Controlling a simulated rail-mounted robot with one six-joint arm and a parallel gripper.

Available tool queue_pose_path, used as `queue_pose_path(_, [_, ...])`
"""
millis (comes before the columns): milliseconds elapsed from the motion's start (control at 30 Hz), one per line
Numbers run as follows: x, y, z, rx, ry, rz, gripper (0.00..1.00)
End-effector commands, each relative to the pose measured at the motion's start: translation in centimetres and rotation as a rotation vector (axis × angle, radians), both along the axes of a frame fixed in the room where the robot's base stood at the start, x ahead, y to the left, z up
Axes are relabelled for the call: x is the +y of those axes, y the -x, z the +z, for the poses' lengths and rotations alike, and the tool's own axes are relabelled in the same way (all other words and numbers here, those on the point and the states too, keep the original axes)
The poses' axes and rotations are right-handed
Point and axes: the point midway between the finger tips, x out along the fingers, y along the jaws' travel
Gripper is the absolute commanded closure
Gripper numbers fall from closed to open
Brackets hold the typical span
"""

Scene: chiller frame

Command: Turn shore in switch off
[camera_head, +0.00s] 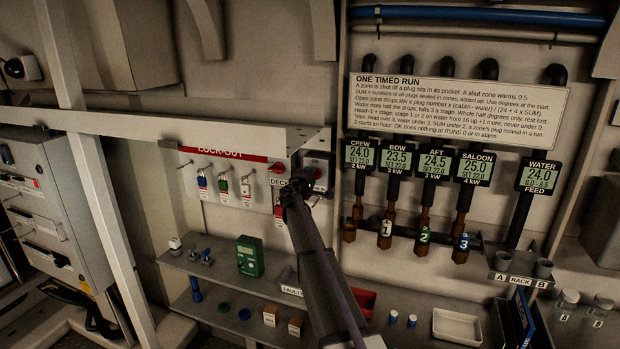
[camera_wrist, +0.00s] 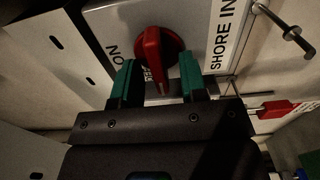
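The shore in switch is a red rotary knob (camera_wrist: 155,52) on a pale box, in the wrist view. "SHORE IN" is printed to its right and "ON" to its left. The knob's grip points down the picture, between my fingers. My gripper (camera_wrist: 158,82) has two green fingertips, one on each side of the knob's lower part, with gaps that look open. I cannot tell whether either finger touches the knob. In the head view my gripper (camera_head: 298,192) is in front of the box, and my arm hides part of it.
A metal peg (camera_wrist: 285,28) and a red tag (camera_wrist: 274,109) show at the right in the wrist view. A shelf with a green meter (camera_head: 250,257) lies below.

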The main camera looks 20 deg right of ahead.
Motion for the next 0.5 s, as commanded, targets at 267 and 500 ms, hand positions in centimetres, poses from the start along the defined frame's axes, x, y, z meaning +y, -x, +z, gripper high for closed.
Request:
queue_pose_path(267, [3.5, 3.9, 0.0, 0.0, 0.0, 0.002, 0.61])
queue_pose_path(500, [7.0, 7.5, 0.0, 0.0, 0.0, 0.002, 0.61])
